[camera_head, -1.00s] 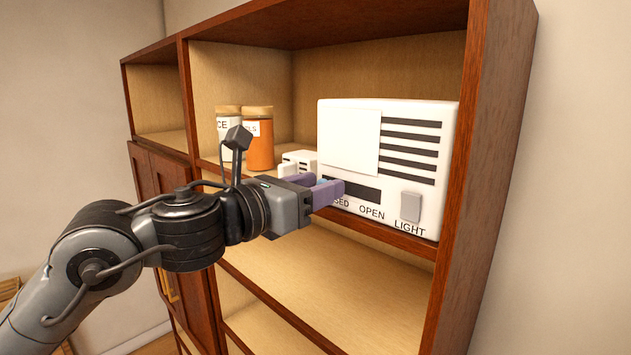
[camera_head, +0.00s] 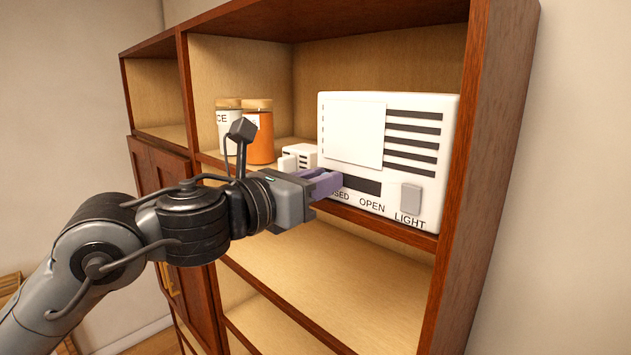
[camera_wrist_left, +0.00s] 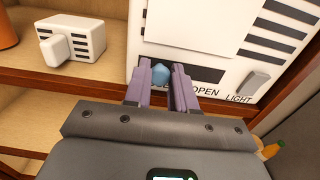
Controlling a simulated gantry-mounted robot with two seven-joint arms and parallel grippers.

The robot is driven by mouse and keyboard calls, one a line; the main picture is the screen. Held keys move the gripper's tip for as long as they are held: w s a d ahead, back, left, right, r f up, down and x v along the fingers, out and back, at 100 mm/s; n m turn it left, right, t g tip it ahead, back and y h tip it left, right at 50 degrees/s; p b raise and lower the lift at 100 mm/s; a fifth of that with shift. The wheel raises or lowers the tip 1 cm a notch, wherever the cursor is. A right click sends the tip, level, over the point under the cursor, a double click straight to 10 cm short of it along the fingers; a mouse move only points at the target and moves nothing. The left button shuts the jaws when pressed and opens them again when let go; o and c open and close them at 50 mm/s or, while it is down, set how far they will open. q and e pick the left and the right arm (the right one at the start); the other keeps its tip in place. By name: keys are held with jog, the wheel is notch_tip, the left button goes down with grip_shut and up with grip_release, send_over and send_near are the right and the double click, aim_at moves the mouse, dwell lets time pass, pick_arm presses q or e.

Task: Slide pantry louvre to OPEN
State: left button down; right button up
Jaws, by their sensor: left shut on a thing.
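The pantry louvre is a white box (camera_head: 447,140) on the cabinet shelf, with dark slots at its upper right and a plain white cover plate (camera_head: 353,135) over the left part. A dark slider slot (camera_head: 365,185) runs below, above the labels "CLOSED", partly hidden, and "OPEN" (camera_head: 372,205). My left gripper (camera_head: 335,180) has purple fingers at the slot's left part. In the left wrist view, the fingers (camera_wrist_left: 161,78) are shut on a blue knob (camera_wrist_left: 160,72) in the slot, left of the word "OPEN". My right gripper is not in view.
A grey rocker (camera_head: 411,198) marked "LIGHT" is at the box's lower right. A small white slotted block (camera_head: 304,153) and two jars, one orange (camera_head: 260,140), stand left on the shelf. The cabinet's side wall (camera_head: 490,130) is close on the right.

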pick_arm(q)
jog(key=s+d+b, duration=0.1)
jog(key=s+d, duration=0.3)
jog(key=shift+d, duration=0.1)
jog(key=shift+s+d+b, duration=0.3)
jog(key=shift+s+d, duration=0.1)
jog(key=c, duration=0.9)
grip_release()
jog(key=shift+c, duration=0.2)
jog(key=shift+a, duration=0.1)
jog(key=shift+s+a, duration=0.25)
jog(key=b, duration=0.4)
send_near(372, 186)
jog(key=shift+v, duration=2.3)
